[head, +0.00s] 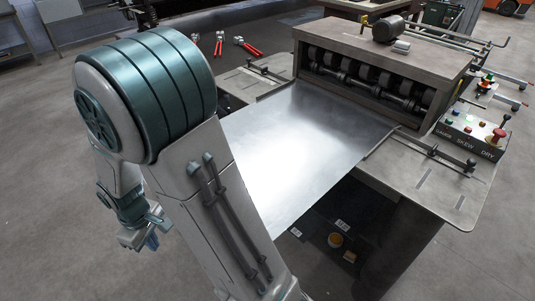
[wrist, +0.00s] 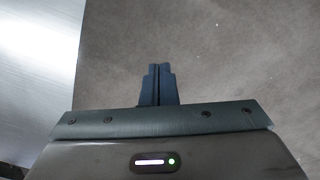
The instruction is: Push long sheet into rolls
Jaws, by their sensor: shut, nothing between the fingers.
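The long sheet (head: 300,135) is a flat, shiny metal sheet lying on the machine's table. Its far end is at the rolls (head: 370,75), a row of dark rollers in a grey housing; I cannot tell whether it is between them. Its near end sticks out past the table toward me, partly hidden by my arm. My gripper (head: 152,238) hangs at the left of the sheet, apart from it. In the wrist view my gripper (wrist: 157,84) is shut and empty above bare floor, with the sheet (wrist: 35,60) at the left.
A control box (head: 470,133) with buttons and levers is at the right. Red-handled tools (head: 248,47) lie at the table's back left. A dark motor (head: 389,29) sits on the housing. Guide bars (head: 452,160) flank the sheet. The floor (head: 50,200) at the left is clear.

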